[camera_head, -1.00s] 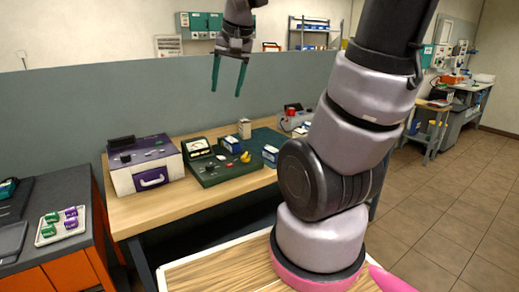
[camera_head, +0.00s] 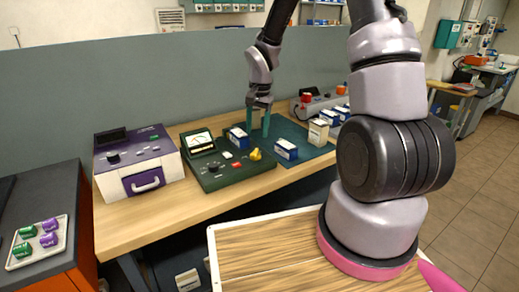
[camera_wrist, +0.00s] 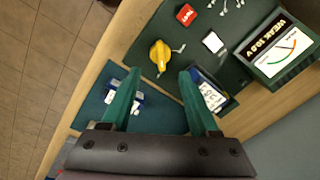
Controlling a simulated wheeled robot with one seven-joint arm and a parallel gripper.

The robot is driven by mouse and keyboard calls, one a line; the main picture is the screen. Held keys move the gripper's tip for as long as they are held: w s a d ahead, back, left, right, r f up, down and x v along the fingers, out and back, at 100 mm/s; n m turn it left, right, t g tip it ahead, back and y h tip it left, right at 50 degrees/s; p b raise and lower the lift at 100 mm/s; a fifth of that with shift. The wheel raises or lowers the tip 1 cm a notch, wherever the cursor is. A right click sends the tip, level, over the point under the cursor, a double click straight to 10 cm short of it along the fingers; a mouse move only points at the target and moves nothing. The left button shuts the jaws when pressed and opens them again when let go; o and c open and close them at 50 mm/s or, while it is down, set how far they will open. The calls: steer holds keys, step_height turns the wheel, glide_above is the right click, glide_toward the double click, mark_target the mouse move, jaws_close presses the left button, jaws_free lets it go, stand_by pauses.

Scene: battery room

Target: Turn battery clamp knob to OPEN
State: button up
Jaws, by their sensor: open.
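A green battery tester (camera_head: 231,178) with a meter dial (camera_head: 199,141) stands on the wooden bench. A yellow lever-shaped knob (camera_head: 255,154) sits at its right end, and no OPEN marking is readable. The knob also shows in the wrist view (camera_wrist: 158,56), just beyond the fingertips, with a small metal piece beside it. My gripper (camera_head: 258,131) has its teal fingers pointing down, behind the knob in the head view. In the wrist view my gripper (camera_wrist: 160,76) is open, with nothing held and a gap between fingers and knob.
One box (camera_wrist: 209,92) is close to the right finger in the wrist view. A purple-and-white case (camera_head: 138,163) is left of the tester. A tray (camera_head: 38,262) holds green and purple cells.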

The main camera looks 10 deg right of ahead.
mark_target(256, 151)
steer(key=f, duration=0.9)
steer(key=shift+w+a+f, duration=0.15)
steer(key=shift+a, duration=0.15)
steer(key=shift+c, duration=0.3)
jaws_close()
